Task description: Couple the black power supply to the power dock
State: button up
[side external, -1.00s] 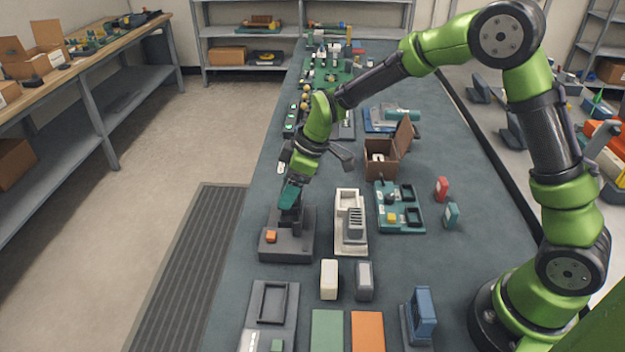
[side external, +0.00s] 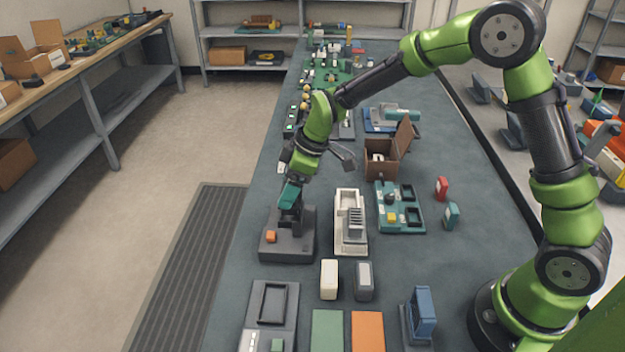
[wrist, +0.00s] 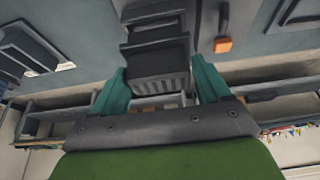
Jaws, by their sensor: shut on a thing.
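The black power supply (wrist: 158,66) is a dark ribbed block held between the teal fingers of my gripper (wrist: 160,88) in the wrist view. In the side external view my gripper (side external: 290,198) points down over the power dock, with the supply (side external: 291,214) below the fingers. The power dock (side external: 300,246) is a dark grey base with an orange button (side external: 271,236) at its front left. The supply's lower end is at the dock's upright part; I cannot tell whether it is fully seated, since the fingers and supply hide the contact.
A white unit with a grey slotted block (side external: 351,230) stands close right of the dock. A teal board (side external: 405,222) is farther right. White (side external: 329,279) and grey (side external: 364,281) blocks and a grey tray (side external: 290,310) lie in front. The mat left of the dock is clear.

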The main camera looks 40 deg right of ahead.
jog(key=shift+f, duration=1.5)
jog(key=shift+r, duration=0.1)
jog(key=shift+r, duration=1.15)
jog(key=shift+f, duration=1.2)
dwell(0.9)
jog(key=o, duration=1.2)
jog(key=shift+c, duration=0.2)
jog(key=v, duration=1.7)
jog(key=shift+f, duration=0.1)
jog(key=shift+c, duration=0.2)
